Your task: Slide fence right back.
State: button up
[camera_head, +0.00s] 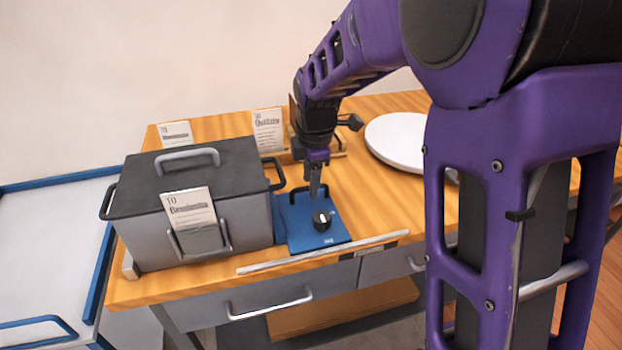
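No part is plainly labelled as the fence. A long thin silver bar (300,259) lies along the table's front edge. A wooden piece with a black knob (350,122) stands farther back, partly hidden behind my wrist. My gripper (315,193) points down over the back part of the blue plate, behind its knob. Its fingers look narrow and close together, but I cannot tell whether they are open, or whether they touch the plate.
A grey box with a dark lid (215,175) stands left of the blue plate, close to it. A white round disc (400,138) lies at the back right. Labelled cards (268,130) stand at the back. Drawers (270,305) are under the wooden table (175,287). My purple arm hides the right side.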

grip_shut()
dwell(1.3)
